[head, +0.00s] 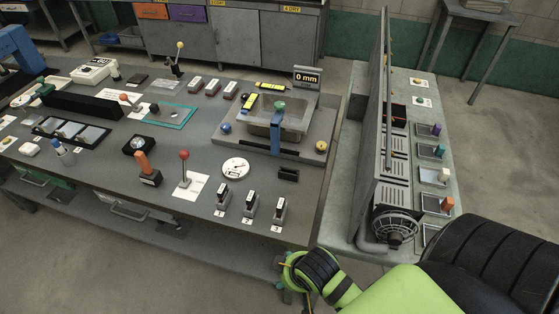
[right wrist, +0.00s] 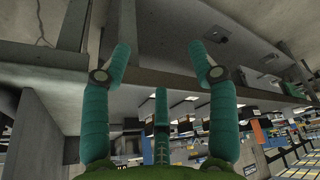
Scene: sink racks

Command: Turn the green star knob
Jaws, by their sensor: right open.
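The clamp stands at the front of a grey sink-like basin fixture (head: 300,109) on the bench; the knob's star shape is too small to make out. My right arm comes in from the lower right, and its hand is low by the bench's front right corner, well apart from the knob. In the right wrist view my right gripper (right wrist: 160,68) shows teal fingers spread wide, with nothing between them. My left gripper is not in view.
The bench (head: 110,172) carries stamps, a red-knobbed lever (head: 184,167), a white dial (head: 235,168) and a teal frame (head: 170,114). A tall grey panel (head: 380,150) stands upright on a second table to the right.

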